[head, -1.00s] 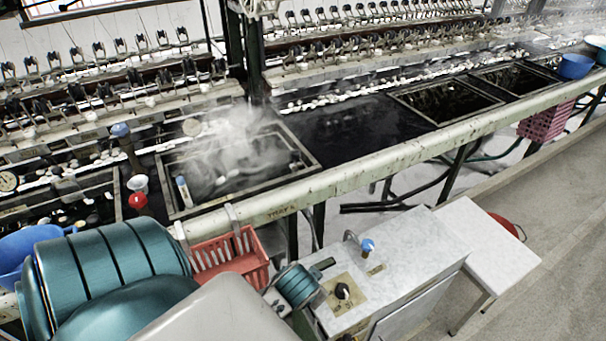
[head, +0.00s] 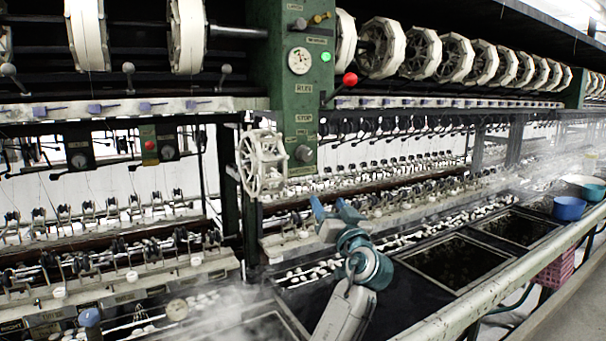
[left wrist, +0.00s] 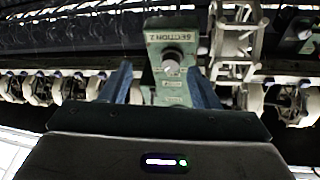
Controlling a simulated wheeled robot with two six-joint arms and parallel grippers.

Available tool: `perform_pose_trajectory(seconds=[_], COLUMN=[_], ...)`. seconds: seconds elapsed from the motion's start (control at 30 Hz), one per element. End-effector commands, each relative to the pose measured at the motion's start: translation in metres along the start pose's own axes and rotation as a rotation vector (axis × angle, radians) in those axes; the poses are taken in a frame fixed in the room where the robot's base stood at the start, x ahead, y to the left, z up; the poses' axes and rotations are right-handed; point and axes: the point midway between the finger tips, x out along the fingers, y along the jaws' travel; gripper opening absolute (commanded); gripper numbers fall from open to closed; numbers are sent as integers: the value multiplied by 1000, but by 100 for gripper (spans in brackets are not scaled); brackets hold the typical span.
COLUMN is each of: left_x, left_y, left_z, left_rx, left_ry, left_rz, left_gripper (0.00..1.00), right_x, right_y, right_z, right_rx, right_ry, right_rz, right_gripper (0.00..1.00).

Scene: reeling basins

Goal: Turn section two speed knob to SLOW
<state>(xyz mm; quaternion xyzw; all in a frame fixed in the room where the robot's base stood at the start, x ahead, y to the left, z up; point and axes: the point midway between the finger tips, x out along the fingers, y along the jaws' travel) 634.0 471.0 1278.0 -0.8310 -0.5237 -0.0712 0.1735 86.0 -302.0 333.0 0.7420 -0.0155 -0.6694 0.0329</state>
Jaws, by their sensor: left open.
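A grey round knob (head: 304,153) sits near the lower end of the green panel (head: 285,100) in the head view. In the left wrist view the knob (left wrist: 171,64) is on a green plate lettered SECTION 2, and its pointer setting is too small to read. My left gripper (head: 333,208) is open and empty, below and to the right of the knob in the head view. In the left wrist view the knob appears between the two blue fingers of the gripper (left wrist: 162,72), with no contact visible. My right gripper is not in view.
A white skeleton reel (head: 262,162) stands just left of the knob. A red-ball lever (head: 349,80) juts from the panel's right side. Large white reels (head: 383,48) line the upper right. Steaming basins (head: 455,262) lie below. Open space separates my left gripper from the panel.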

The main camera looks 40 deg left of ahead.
Motion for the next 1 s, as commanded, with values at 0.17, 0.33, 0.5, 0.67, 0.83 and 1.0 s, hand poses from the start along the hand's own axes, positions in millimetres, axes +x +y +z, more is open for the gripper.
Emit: perform_pose_trajectory(seconds=[0.17,0.33,0.5,0.67,0.83,1.0], left_x=[16,34,66,95,116,123], left_y=[-14,-18,-22,-23,-24,-24], left_z=[-38,-46,-50,-50,-49,-48], left_rx=[-31,-31,-29,-29,-31,-33], left_ry=[62,71,70,68,68,67], left_rz=[-71,-80,-81,-79,-78,-77], left_gripper=[55,55,55,55,55,55], right_x=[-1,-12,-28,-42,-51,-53], right_y=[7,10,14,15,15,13], right_z=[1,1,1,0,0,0], right_rx=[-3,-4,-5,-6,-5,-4], right_ry=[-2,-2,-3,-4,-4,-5], right_rz=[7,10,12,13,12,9], right_gripper=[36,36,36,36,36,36])
